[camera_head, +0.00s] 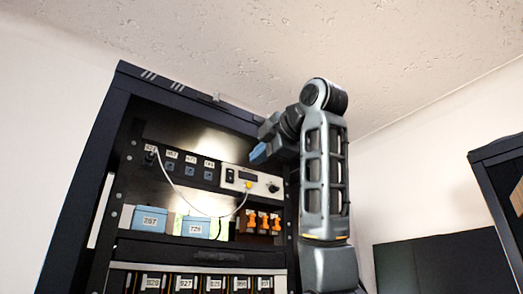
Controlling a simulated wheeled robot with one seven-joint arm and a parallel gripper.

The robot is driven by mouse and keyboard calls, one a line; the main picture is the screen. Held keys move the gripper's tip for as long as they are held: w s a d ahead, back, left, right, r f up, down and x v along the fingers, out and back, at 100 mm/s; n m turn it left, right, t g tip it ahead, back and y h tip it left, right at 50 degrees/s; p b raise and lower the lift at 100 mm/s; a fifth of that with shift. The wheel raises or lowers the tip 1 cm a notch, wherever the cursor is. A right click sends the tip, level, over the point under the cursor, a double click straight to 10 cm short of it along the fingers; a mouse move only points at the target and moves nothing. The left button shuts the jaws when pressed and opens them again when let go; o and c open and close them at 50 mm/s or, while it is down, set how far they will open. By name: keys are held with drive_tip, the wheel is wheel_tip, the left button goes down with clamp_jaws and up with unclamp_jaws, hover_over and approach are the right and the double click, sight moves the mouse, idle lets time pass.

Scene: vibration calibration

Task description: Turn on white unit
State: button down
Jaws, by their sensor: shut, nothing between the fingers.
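The white unit (260,185) is a small panel set in the upper part of a black rack. Whether the switch is on or off is too small to tell. My gripper (255,154) is shut and empty, just above the white unit, with its blue-tipped end pointing left and down. It appears apart from the switch, though the depth gap is hard to judge.
A white cable runs from a socket panel (182,165) on the left to the white unit's yellow plug (248,186). Below stand blue boxes (150,219) and orange parts (263,221), then a row of labelled slots. A dark screen (440,262) and cabinet are at right.

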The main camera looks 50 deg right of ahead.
sight(232, 180)
drive_tip(key=p+x, duration=0.3)
drive_tip(key=x, duration=0.7)
drive_tip(key=shift+w+d, duration=0.2)
drive_tip(key=shift+w, duration=0.2)
drive_tip(key=shift+s+f, duration=0.1)
drive_tip(key=shift+f, duration=0.05)
